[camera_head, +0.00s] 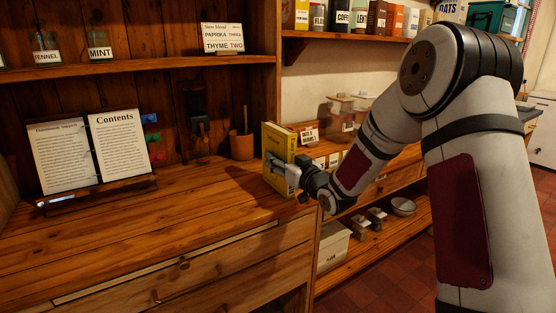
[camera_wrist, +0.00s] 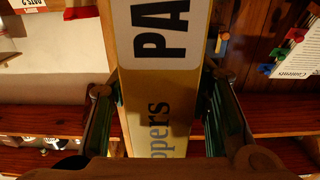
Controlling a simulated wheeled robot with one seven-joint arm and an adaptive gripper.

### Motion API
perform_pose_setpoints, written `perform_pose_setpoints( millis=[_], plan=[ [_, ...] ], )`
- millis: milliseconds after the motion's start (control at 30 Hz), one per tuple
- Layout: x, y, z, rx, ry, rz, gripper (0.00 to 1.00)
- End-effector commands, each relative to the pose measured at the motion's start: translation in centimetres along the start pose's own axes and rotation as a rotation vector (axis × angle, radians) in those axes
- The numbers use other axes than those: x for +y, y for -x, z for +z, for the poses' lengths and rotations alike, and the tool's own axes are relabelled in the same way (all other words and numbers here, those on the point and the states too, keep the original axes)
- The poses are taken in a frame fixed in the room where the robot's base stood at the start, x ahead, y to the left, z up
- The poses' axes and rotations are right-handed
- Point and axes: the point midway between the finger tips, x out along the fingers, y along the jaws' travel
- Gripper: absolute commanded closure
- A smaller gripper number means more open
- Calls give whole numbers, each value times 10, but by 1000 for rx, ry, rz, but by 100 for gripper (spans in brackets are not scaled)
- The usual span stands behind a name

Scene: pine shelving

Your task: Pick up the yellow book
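In the wrist view, the book's yellow and white spine (camera_wrist: 160,90) with large dark letters fills the middle. My gripper's two fingers (camera_wrist: 162,95) lie along both sides of the spine, close to its edges. Whether they press on the book or leave a small gap cannot be made out.
A wooden pot (camera_head: 242,146) with a stick stands just left of the book. An open recipe book on a stand (camera_head: 95,190) is at the counter's left. A small labelled card (camera_head: 308,134) is behind the book at the right. The front middle of the counter is clear.

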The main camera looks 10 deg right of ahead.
Motion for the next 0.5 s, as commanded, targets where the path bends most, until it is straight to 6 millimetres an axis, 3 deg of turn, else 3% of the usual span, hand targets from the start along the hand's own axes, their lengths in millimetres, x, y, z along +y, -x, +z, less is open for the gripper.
perform_pose_setpoints(
  millis=[33,167,500],
  plan=[
    [0,0,0,0,0,0,72],
    [0,0,0,0,0,0,100],
    [0,0,-2,4,1,0,100]
  ],
)
